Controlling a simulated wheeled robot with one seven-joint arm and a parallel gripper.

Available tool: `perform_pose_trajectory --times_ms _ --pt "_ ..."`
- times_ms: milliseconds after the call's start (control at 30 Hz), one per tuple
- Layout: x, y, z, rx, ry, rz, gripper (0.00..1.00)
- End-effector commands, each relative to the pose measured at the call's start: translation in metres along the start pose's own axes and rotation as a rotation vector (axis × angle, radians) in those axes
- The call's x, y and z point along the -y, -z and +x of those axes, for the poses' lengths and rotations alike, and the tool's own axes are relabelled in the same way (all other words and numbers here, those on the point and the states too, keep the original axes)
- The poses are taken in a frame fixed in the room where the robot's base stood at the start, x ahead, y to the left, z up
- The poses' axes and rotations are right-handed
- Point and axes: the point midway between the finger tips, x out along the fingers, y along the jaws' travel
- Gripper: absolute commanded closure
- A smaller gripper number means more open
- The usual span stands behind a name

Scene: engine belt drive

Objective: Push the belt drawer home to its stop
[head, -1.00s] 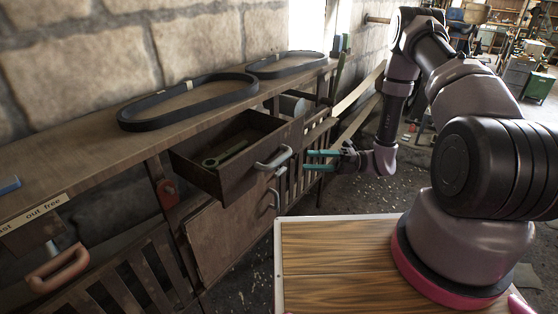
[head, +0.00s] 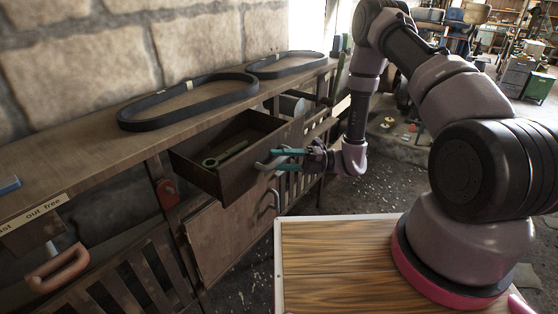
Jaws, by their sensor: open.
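The belt drawer (head: 238,172) is a dark wooden drawer under the bench top, pulled partly out. A ring-ended green-grey tool (head: 226,154) lies inside it. Its grey bar handle (head: 268,165) is on the front panel. My gripper (head: 276,160), with teal fingers, is open at the right end of this handle. The fingers overlap the handle in the picture; I cannot tell whether they touch it.
Two black belts (head: 146,121) lie on the bench top (head: 100,150). Below the drawer is a cupboard door (head: 222,236) with its own handle (head: 275,199). A red-handled part (head: 58,268) is at lower left. The floor right of the bench is mostly clear.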

Motion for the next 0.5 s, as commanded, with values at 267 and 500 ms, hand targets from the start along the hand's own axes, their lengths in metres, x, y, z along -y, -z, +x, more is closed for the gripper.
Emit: perform_pose_trajectory --times_ms 267,500 --pt "0.0001 0.0 -0.0003 0.0 0.0 0.0 1.0" --pt "0.0002 0.0001 -0.0005 -0.001 0.0 0.0 1.0"
